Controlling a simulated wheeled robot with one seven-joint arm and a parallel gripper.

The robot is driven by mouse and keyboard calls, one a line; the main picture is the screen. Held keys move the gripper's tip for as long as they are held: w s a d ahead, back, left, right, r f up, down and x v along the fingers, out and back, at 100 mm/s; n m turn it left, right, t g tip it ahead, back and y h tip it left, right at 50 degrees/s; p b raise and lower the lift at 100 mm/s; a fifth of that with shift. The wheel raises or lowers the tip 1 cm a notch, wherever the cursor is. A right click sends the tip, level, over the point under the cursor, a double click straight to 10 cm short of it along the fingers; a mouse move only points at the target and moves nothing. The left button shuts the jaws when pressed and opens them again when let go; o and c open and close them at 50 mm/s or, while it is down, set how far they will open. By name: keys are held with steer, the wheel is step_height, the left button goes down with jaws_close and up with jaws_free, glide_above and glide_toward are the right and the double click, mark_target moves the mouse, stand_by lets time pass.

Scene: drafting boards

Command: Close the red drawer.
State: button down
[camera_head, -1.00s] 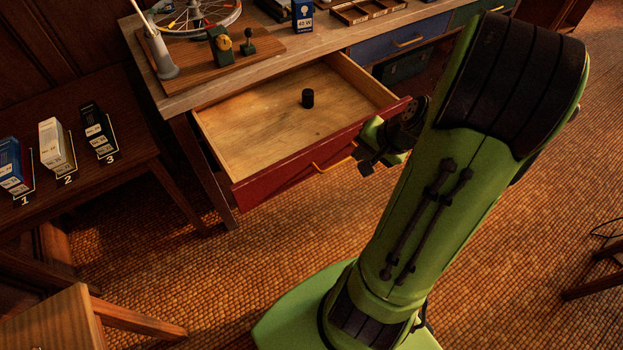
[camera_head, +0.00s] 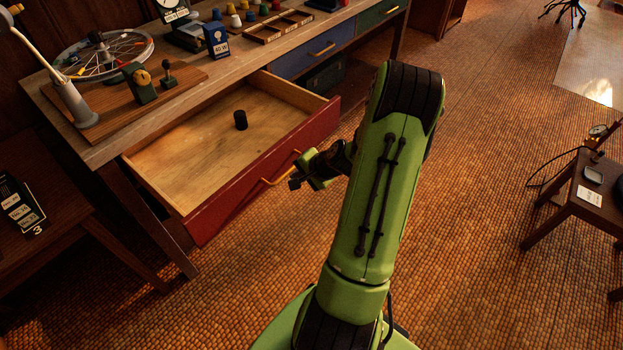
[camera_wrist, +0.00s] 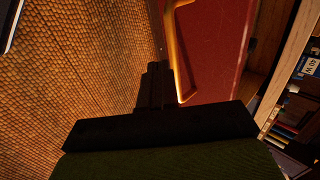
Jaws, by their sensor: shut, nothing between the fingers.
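My gripper (camera_head: 293,182) is shut and empty, just in front of the drawer front at the right part of the handle. In the wrist view the shut fingers (camera_wrist: 155,85) lie beside the handle (camera_wrist: 174,50), with the red drawer front (camera_wrist: 212,45) behind it. I cannot tell whether the fingers touch the handle.
The workbench top (camera_head: 225,68) holds a wheel, a lamp, a blue box (camera_head: 216,40) and small parts. A blue drawer (camera_head: 310,52) beside it is shut. A low table with boxes (camera_head: 20,203) stands left, a stool (camera_head: 580,205) right. The floor between is clear.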

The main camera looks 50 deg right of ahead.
steer(key=shift+w, duration=0.65)
